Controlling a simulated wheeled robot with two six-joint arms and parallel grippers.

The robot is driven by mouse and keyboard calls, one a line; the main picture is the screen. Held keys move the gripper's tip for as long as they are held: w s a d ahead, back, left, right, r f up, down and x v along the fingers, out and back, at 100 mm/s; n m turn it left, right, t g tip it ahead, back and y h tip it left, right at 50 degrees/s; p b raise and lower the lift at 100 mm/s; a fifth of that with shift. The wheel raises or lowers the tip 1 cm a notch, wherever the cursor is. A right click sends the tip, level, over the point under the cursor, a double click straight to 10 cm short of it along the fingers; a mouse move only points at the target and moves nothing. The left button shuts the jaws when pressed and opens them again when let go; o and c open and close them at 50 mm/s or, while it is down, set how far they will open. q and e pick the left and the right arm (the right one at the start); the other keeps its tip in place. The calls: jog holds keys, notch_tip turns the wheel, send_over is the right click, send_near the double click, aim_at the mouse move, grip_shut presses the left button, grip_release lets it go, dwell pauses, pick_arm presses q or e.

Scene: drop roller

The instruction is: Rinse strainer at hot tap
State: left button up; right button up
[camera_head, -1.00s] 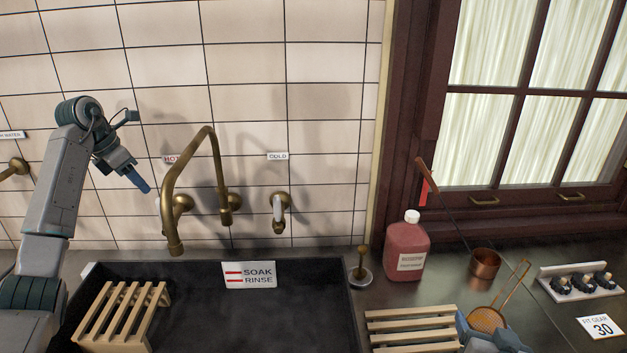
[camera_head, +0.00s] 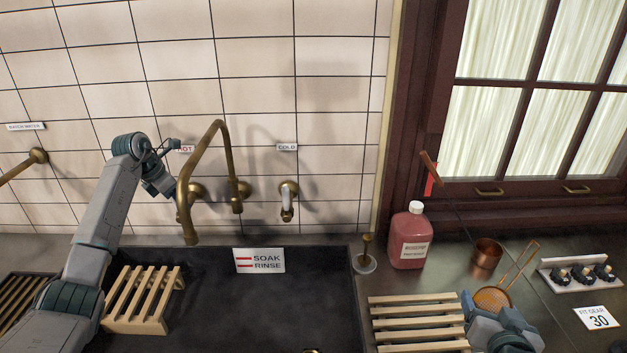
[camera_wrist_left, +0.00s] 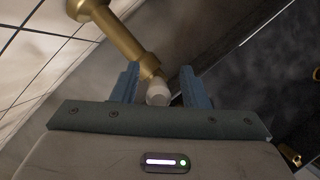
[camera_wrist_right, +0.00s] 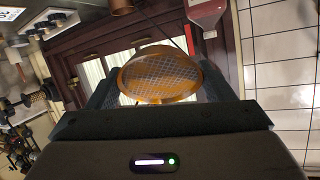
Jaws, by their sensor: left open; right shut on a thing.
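The strainer (camera_head: 493,298), a coppery mesh bowl with a long wire handle, is at the right of the head view. My right gripper (camera_head: 503,325) is shut on it; the mesh bowl (camera_wrist_right: 160,75) also shows between the fingers in the right wrist view. The hot tap (camera_head: 196,192) is a brass wall fitting below the HOT label, partly hidden by the curved spout (camera_head: 208,150). My left gripper (camera_head: 172,190) is open beside it. In the left wrist view, the white end of a brass tap lever (camera_wrist_left: 157,92) lies between the open fingers.
The dark sink (camera_head: 225,310) has a SOAK RINSE sign (camera_head: 259,260) and a wooden rack (camera_head: 145,300). The cold tap (camera_head: 287,200) is right of the spout. On the right counter are a red bottle (camera_head: 409,240), a copper cup (camera_head: 486,258) and another wooden rack (camera_head: 415,320).

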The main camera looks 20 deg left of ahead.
pick_arm(q)
jog(key=shift+w+a+f, duration=0.1)
jog(key=shift+c, duration=0.2)
grip_shut()
jog(key=h+b, duration=0.1)
jog(key=a+b, duration=0.1)
jog(key=shift+s+a+f+t+h+b, duration=0.1)
jog(key=shift+s+f+t+h+b, duration=0.1)
jog(key=shift+t+h+b, duration=0.15)
pick_arm(e)
notch_tip(320, 180, down, 3)
jog(key=shift+r, duration=0.1)
jog(key=shift+f+b, duration=0.7)
jog(key=shift+b, duration=0.05)
pick_arm(q)
jog(key=shift+s+a+r+t+h, duration=0.1)
jog(key=shift+a+r+t+h, duration=0.2)
jog(key=shift+h, duration=0.45)
jog(key=shift+o, duration=0.2)
grip_release()
